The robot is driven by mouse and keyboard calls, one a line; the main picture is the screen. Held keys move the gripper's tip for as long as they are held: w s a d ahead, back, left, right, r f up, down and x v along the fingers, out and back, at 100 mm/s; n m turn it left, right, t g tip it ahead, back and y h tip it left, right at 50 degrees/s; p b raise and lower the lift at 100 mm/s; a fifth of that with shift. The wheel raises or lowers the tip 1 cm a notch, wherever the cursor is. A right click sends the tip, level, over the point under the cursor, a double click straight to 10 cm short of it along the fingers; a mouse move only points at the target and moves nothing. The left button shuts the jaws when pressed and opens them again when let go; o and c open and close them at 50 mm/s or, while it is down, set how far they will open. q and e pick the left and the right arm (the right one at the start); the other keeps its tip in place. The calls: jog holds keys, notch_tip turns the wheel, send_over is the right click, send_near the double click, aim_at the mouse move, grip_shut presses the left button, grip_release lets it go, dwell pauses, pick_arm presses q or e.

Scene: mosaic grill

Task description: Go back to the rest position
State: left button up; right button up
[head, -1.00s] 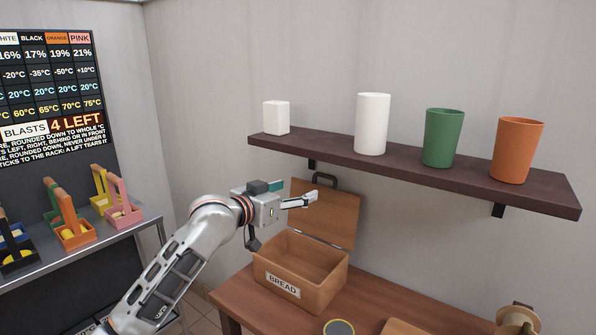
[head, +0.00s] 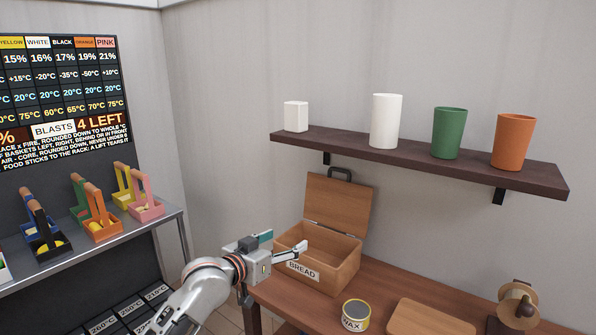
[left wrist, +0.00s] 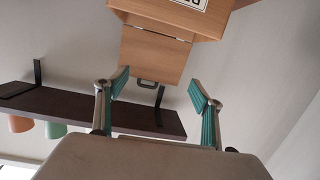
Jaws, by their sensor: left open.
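My left gripper (head: 292,252) is open and empty, in front of the left side of the wooden bread box in the head view. In the left wrist view its two teal-padded fingers (left wrist: 158,95) stand wide apart with nothing between them. I cannot tell whether the gripper touches the box. My right gripper is in neither view.
The bread box (head: 338,262) stands open on a wooden table (head: 390,290) with a wax tin (head: 355,315) and a board (head: 428,319). A dark shelf (head: 420,160) above holds several cups. Small coloured baskets (head: 102,220) stand on a metal rack at the left.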

pick_arm(q)
jog(key=s+a+f+n+y, duration=0.15)
jog(key=s+a+f, duration=0.25)
jog(key=s+f, duration=0.6)
jog(key=s+a+f+n+y, duration=0.15)
jog(key=s+a+f, duration=0.4)
jog(key=f, duration=0.75)
jog(key=s+a+f+g+y, duration=0.1)
jog(key=s+f, duration=0.3)
jog(key=s, duration=0.4)
jog(key=s+a+f+y, duration=0.1)
jog(key=s+a+f, duration=0.2)
jog(key=s, duration=0.5)
jog(key=s+a+f+m+g+y, duration=0.1)
jog(key=s+a+f, duration=0.2)
jog(key=s+f, duration=0.2)
jog(key=s, duration=0.3)
jog(key=shift+s+f+g, duration=0.2)
jog(key=shift+s+g, duration=0.1)
jog(key=shift+s, duration=0.1)
jog(key=shift+d, duration=0.1)
